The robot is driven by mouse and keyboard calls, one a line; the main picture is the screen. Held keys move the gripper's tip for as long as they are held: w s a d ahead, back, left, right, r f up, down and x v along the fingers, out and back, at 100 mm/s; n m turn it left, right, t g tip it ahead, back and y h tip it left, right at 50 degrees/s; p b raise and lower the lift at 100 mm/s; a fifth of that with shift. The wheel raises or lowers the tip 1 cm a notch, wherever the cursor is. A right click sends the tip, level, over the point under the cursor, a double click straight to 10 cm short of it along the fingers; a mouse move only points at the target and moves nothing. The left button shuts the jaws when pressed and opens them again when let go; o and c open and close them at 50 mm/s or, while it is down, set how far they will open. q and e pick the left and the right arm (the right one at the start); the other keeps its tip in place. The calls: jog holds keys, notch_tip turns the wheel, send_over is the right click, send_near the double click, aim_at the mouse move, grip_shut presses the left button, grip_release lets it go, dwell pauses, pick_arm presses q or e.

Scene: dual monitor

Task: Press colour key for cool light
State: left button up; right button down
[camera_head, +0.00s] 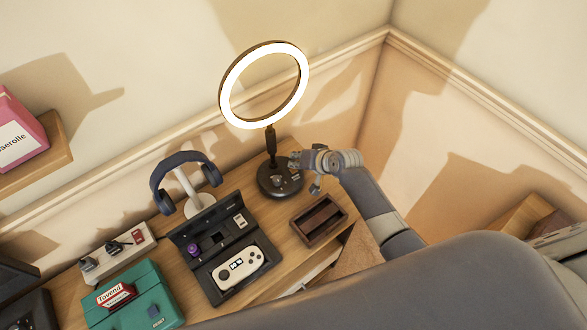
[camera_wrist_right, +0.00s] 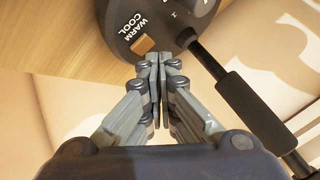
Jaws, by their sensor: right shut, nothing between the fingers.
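The ring light (camera_head: 228,76) stands at the back of the desk, its ring glowing white on a dark stem. Its round black base (camera_head: 279,182) carries small controls. In the right wrist view, the base (camera_wrist_right: 165,14) shows the words WARM and COOL beside a small orange-brown key (camera_wrist_right: 143,44). My right gripper (camera_head: 296,162) is over the right side of the base. In the wrist view its shut, empty fingertips (camera_wrist_right: 159,62) are just beside the key's lower right edge; I cannot tell whether they touch it. My left gripper is not in view.
A dark wooden tray (camera_head: 319,219) sits right of the base. Headphones on a stand (camera_head: 186,184) and an open black case with a white game controller (camera_head: 240,267) are to the left. A green box (camera_head: 131,297) lies further left. The wall is close behind.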

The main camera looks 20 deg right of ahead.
jog(key=shift+f, duration=0.15)
jog(key=shift+f, duration=0.3)
jog(key=shift+f+b, duration=0.1)
jog(key=shift+b, duration=0.2)
jog(key=shift+r+p, duration=0.55)
jog(key=shift+p, duration=0.15)
notch_tip(320, 180, up, 6)
jog(key=p, duration=0.6)
dwell(0.4)
